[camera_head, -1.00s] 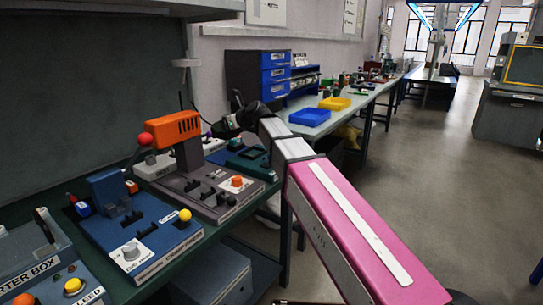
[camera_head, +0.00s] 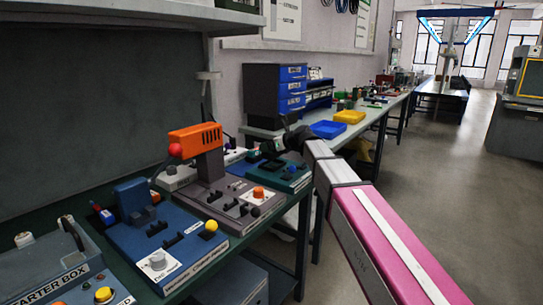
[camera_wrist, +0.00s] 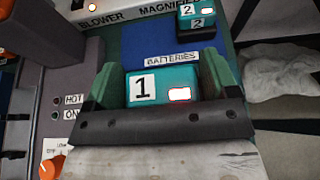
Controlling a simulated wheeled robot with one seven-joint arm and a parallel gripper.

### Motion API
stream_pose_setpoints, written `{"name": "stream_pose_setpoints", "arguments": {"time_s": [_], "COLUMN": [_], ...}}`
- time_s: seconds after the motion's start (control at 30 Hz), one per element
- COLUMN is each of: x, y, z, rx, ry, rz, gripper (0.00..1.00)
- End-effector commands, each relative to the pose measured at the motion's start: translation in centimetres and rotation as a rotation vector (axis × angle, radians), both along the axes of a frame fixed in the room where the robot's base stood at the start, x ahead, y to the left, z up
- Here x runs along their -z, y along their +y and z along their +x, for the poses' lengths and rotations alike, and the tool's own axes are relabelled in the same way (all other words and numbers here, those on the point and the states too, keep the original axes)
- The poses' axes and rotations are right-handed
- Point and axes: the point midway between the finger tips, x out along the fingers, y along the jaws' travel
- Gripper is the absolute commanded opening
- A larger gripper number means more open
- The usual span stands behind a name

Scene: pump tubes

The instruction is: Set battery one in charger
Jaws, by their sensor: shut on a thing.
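Battery one is a teal block (camera_wrist: 162,84) with a white label "1" and a lit red window, in the middle of the wrist view. My gripper (camera_wrist: 162,72) is shut on it, one green finger on each side. The dark bar of my gripper covers the battery's near lower part. In the head view my gripper (camera_head: 282,145) is small and dark above the teal unit; the battery in it cannot be made out there.
Battery two (camera_wrist: 196,14) stands in a dark holder beyond, near the "BATTERIES" label (camera_wrist: 172,58) on a blue surface. To the left are a grey unit with an orange head (camera_head: 195,141) and a blue unit (camera_head: 160,240). Blue (camera_head: 328,129) and yellow (camera_head: 350,117) trays lie farther back.

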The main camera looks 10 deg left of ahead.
Motion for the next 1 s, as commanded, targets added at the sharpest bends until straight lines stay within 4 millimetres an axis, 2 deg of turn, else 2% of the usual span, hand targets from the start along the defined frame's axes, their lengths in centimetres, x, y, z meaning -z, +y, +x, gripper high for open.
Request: {"name": "stream_pose_setpoints", "arguments": {"time_s": [0.23,0.5,0.87,0.9,0.97,1.0], "x": [1.0,4.2,4.6,4.7,4.6,4.6], "y": [-0.2,-0.3,-0.2,-0.2,-0.2,-0.3], "z": [0.6,0.6,0.6,0.6,0.6,0.6], "rx": [0.0,0.0,0.0,0.0,0.0,0.0], "ry": [0.0,0.001,0.0,0.0,0.0,0.0], "rz": [0.001,0.0,0.001,0.0,0.001,0.001], "gripper": [0.46,0.46,0.46,0.84,1.0,1.0]}}
